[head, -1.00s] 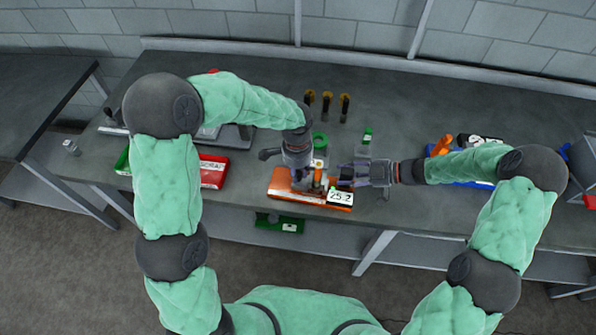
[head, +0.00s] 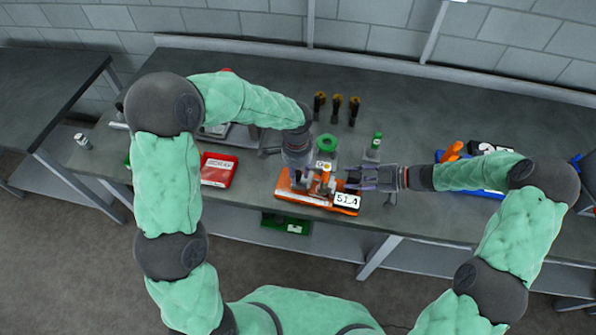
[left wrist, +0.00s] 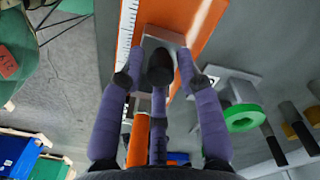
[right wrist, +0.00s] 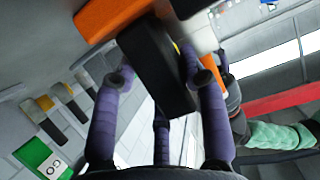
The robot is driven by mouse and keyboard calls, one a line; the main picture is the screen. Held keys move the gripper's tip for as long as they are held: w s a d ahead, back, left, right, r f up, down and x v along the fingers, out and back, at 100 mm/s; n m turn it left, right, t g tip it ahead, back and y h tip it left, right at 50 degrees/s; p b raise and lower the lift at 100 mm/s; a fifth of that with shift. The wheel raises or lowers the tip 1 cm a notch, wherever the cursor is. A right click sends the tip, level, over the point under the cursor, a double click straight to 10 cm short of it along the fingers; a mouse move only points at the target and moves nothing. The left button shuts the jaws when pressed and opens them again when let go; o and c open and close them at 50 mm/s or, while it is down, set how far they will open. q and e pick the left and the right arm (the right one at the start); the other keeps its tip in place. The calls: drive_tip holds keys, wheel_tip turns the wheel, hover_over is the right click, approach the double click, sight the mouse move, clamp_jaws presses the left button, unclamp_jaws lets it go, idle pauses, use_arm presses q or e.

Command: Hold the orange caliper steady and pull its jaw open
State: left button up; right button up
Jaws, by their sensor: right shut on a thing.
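The orange caliper (head: 292,190) lies across the front of the bench. Its white display (head: 347,200) appears to read 51.4. My left gripper (head: 308,172) is over its left-middle part. In the left wrist view its fingers (left wrist: 162,78) flank a grey block (left wrist: 163,42) on the caliper's orange body (left wrist: 185,15); whether they press on it is unclear. My right gripper (head: 352,183) reaches in from the right. In the right wrist view its fingers (right wrist: 162,75) are shut on a dark block, the caliper's jaw (right wrist: 155,55), beside the orange body (right wrist: 105,15).
A green ring (head: 327,142) and a green-topped item (head: 376,142) stand behind the caliper. Several dark, yellow-topped posts (head: 336,107) stand further back. A red box (head: 218,170) is at left; a blue tray (head: 447,158) is at right. A green bin (head: 285,224) sits below the bench.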

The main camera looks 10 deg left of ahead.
sight(297, 172)
use_arm(q)
wheel_tip(297, 172, up, 12)
drive_tip(key=shift+w+a, duration=0.15)
idle(0.5)
use_arm(e)
drive_tip(key=o, duration=1.3)
drive_tip(key=shift+w, duration=0.1)
drive_tip(key=shift+o, duration=0.2)
